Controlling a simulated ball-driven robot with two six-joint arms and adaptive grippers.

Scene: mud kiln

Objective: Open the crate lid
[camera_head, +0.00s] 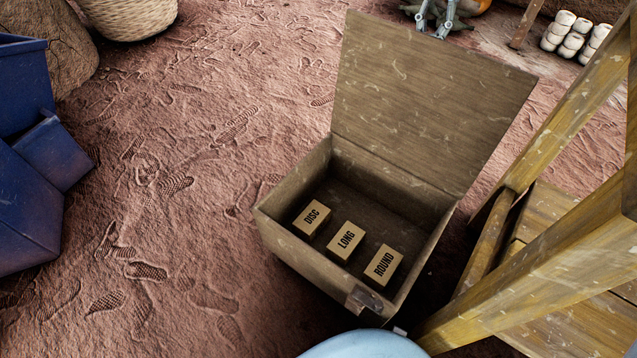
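The wooden crate (285,258) stands on the ground in the middle of the view. Its lid (425,100) is up, leaning back from the hinge edge at the far side, so the inside shows. Three tan labelled blocks lie in it: DISC (312,218), LONG (345,241) and ROUND (383,264). A metal latch piece (364,300) is on the near wall. My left gripper is not in view.
A wooden frame (545,235) stands close to the crate's right side. Blue bins (35,190) are at the left edge, and a woven basket (128,15) is at top left. White rolls (572,40) lie at top right. The ground left of the crate is clear.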

